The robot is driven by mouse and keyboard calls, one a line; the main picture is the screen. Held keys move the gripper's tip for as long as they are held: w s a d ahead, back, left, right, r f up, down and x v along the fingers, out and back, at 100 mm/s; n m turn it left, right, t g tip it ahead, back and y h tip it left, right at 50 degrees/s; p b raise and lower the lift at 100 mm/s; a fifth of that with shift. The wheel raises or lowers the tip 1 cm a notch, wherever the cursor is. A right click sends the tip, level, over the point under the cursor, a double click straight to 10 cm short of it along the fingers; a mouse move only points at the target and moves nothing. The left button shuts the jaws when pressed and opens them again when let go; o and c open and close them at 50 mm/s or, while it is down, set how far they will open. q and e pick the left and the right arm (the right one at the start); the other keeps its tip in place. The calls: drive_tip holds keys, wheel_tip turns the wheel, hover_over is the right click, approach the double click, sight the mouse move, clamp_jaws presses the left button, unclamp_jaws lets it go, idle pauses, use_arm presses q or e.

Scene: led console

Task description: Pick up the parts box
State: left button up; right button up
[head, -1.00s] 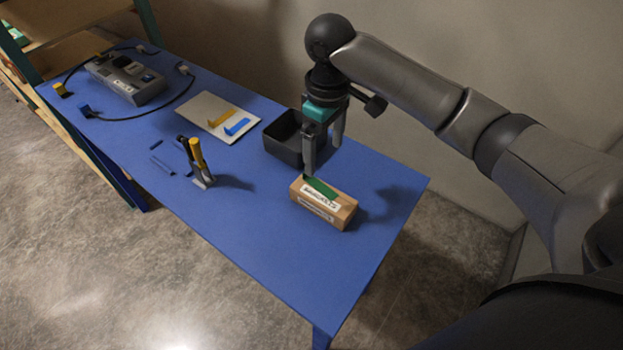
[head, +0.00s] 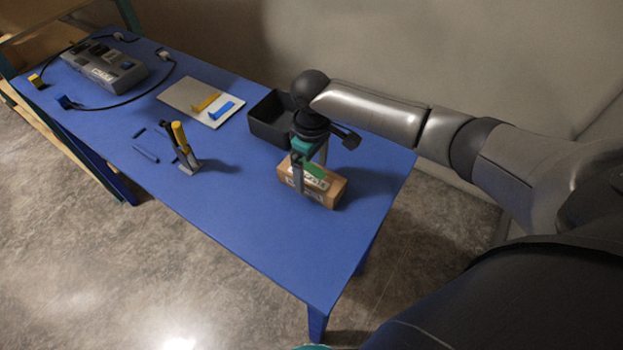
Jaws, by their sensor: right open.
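The parts box appears to be the small brown box (head: 329,196) with white labels and a green patch on top, lying near the right end of the blue table (head: 250,240). My right gripper (head: 309,180) points down over it, open. One finger is in front of the box's near, labelled side, and the other is behind, partly hidden by the box and the green patch. The fingers straddle the box; whether they touch it I cannot tell. My left gripper is not in view.
An open black bin (head: 268,128) stands just behind the gripper. A white board (head: 190,97) with yellow and blue pieces, a holder with a yellow-handled tool (head: 180,140), and a grey console (head: 105,66) with cables lie further left. The table's front right is clear.

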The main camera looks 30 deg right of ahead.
drive_tip(key=shift+f, duration=0.85)
drive_tip(key=shift+c, duration=0.2)
drive_tip(key=c, duration=1.4)
